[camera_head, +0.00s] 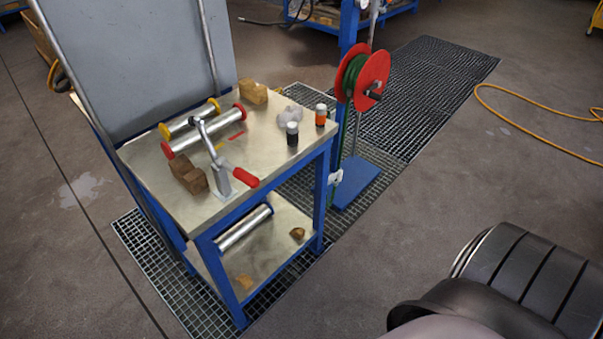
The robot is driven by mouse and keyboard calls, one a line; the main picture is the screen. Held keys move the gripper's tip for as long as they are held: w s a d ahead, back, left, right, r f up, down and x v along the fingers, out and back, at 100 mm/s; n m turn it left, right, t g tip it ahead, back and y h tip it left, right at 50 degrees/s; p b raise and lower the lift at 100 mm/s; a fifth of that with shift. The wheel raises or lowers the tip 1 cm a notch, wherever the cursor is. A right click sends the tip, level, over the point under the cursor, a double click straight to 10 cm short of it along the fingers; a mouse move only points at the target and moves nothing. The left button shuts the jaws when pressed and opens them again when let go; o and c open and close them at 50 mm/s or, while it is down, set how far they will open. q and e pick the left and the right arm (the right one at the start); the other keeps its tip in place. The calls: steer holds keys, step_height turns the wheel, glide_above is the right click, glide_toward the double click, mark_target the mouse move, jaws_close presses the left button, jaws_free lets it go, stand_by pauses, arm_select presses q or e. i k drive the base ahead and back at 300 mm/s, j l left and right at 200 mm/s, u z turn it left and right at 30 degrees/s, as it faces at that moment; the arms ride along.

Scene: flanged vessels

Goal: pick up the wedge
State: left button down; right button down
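No piece is plain to me as the wedge at this size. Small brown wooden pieces lie on the lower shelf of the blue-framed table: one (297,233) near its right end and a paler one (244,283) near its front edge. On the metal table top (262,150) are two larger notched wooden blocks, a dark brown one (189,175) at the front left and a lighter one (253,92) at the back. Neither of my grippers is in view.
A red reel stand (363,78) stands right of the table. Floor to the right is mostly open.

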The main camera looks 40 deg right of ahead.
mark_target(299, 232)
steer(key=z, duration=1.15)
steer(key=i+l+u, duration=0.15)
steer(key=u, duration=0.35)
steer(key=l+u, duration=0.3)
steer(key=u, duration=0.15)
steer(key=i+l+u, duration=0.15)
steer(key=l+u, duration=0.2)
steer(key=l, duration=0.85)
steer(key=l+u, duration=0.3)
steer(key=l, duration=0.85)
